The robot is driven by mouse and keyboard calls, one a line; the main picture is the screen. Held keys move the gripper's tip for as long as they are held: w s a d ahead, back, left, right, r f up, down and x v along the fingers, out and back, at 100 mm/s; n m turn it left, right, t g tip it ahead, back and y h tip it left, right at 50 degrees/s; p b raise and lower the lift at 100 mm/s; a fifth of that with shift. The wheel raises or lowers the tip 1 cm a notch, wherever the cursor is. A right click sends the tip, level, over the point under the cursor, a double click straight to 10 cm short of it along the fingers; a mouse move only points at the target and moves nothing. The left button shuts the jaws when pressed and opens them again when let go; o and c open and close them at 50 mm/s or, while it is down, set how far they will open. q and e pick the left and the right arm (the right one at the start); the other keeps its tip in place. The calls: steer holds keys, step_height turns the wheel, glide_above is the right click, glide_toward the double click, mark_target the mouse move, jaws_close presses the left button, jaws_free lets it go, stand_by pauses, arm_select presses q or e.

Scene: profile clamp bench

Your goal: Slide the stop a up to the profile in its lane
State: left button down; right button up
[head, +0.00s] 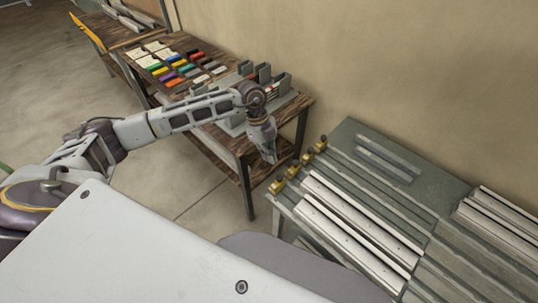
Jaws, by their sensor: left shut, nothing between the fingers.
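Several brass stops (277,187) stand in a row at the left end of the clamp bench (362,130); I cannot tell which is stop a. Long pale profiles (352,232) lie in the nearer lanes, running away from the stops toward the lower right. A visible gap separates the nearest stop from the profile ends. My left gripper (270,158) is shut and empty, pointing down just left of and above the stops, apart from them. My right gripper is not in view.
More profiles (500,222) are stacked at the bench's right. Two short pale bars (388,160) lie near its back edge. A wooden table (215,140) with coloured blocks and grey holders stands behind my left arm. A wall runs behind the bench.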

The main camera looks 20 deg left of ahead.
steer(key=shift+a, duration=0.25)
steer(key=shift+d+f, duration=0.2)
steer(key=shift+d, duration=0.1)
